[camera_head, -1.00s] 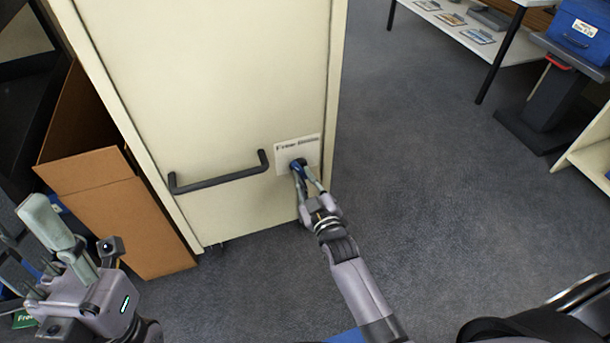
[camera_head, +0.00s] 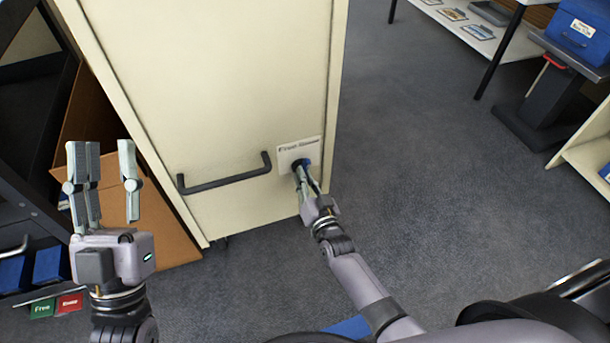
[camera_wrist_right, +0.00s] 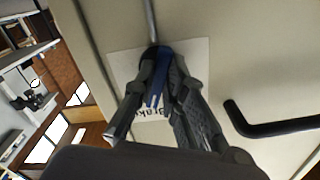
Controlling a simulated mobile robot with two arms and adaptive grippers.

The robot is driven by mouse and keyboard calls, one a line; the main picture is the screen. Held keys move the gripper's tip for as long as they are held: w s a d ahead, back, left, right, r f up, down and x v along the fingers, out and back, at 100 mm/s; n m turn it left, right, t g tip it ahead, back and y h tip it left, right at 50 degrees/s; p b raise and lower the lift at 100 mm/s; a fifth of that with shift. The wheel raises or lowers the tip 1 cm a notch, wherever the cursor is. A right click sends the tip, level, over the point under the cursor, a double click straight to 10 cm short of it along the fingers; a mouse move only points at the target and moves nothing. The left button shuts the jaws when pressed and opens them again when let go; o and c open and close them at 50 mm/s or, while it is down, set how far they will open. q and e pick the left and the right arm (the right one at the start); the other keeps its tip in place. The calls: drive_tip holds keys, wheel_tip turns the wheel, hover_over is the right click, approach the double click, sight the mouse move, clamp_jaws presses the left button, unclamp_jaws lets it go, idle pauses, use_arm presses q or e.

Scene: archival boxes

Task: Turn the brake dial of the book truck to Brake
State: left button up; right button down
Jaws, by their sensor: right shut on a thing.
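The book truck (camera_head: 215,90) is a tall cream panel in the head view. The brake dial (camera_head: 306,163) is a small dark knob with blue on it, on a white label plate (camera_head: 287,155) at the panel's lower right. My right gripper (camera_head: 301,173) is shut on the dial. In the right wrist view its fingers (camera_wrist_right: 160,68) straddle the blue part of the dial (camera_wrist_right: 156,88); the word Brake shows partly between them. The fingers hide part of the dial, so its exact setting is unclear. My left gripper (camera_head: 106,155) is open and empty, fingers up, left of the truck.
A black handle (camera_head: 222,181) sticks out of the panel left of the dial. An open cardboard box (camera_head: 165,235) stands left of the truck. Green (camera_head: 42,309) and red (camera_head: 70,302) cards lie at lower left.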

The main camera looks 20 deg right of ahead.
use_arm(q)
drive_tip(key=shift+w+d+f+g, duration=0.1)
drive_tip(key=shift+w+f+g, duration=0.55)
drive_tip(key=shift+f, duration=0.2)
use_arm(e)
drive_tip(key=shift+m, duration=1.2)
use_arm(q)
drive_tip(key=shift+w, duration=0.1)
use_arm(e)
drive_tip(key=c, duration=1.6)
unclamp_jaws()
drive_tip(key=shift+c, duration=0.2)
drive_tip(key=shift+s, duration=0.1)
drive_tip(key=s, duration=1.2)
drive_tip(key=shift+d, duration=0.15)
